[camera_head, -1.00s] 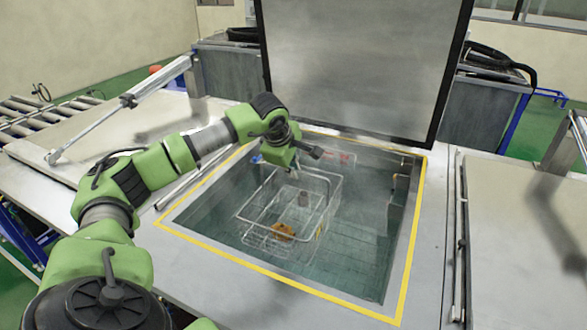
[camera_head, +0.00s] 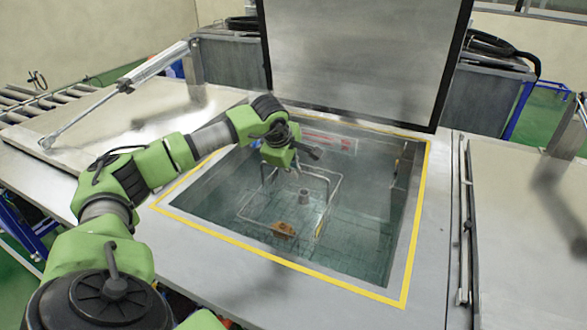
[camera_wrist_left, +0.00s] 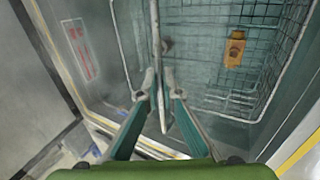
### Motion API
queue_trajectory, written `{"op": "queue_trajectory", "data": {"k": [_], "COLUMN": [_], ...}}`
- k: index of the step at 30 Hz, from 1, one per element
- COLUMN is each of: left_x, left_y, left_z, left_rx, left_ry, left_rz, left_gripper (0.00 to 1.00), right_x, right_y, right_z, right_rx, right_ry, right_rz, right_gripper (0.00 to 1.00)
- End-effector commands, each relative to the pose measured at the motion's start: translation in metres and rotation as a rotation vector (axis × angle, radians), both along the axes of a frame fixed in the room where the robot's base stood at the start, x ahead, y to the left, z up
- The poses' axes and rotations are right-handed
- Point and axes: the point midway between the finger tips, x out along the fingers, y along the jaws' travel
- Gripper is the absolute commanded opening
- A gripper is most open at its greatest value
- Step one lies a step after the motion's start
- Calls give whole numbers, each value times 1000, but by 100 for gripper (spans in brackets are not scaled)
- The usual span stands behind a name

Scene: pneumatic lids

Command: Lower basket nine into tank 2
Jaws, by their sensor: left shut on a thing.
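The wire basket (camera_head: 326,212) is inside the open tank, low in the greenish liquid, with its upper rim and handle showing. It holds an orange part (camera_head: 283,229) and a grey cylindrical part (camera_head: 303,197). In the left wrist view the basket (camera_wrist_left: 240,116) and the orange part (camera_wrist_left: 235,49) lie below the fingers. My left gripper (camera_head: 303,160) is over the tank's far left side, shut on the basket's handle bar; it also shows in the left wrist view (camera_wrist_left: 160,82). The tank (camera_head: 385,265) has a yellow-edged rim. No number is readable on basket or tank. My right gripper is out of view.
The tank's lid (camera_head: 365,65) stands raised behind the opening. Closed lids flank it on the left (camera_head: 120,125) and right (camera_head: 535,230). A red-and-white label (camera_head: 328,141) is on the tank's far inner wall. A roller conveyor (camera_head: 30,108) is at far left.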

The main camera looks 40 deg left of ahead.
Motion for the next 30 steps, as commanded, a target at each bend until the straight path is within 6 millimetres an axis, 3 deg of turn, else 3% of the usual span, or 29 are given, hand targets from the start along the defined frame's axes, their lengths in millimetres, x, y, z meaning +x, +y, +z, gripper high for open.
{"op": "queue_trajectory", "data": {"k": [30], "left_x": [2], "left_y": [1], "left_z": [-66], "left_rx": [1], "left_ry": [-9], "left_rz": [0], "left_gripper": [0], "right_x": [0], "right_y": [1], "right_z": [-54], "right_rx": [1], "right_ry": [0], "right_rz": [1], "right_gripper": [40]}}
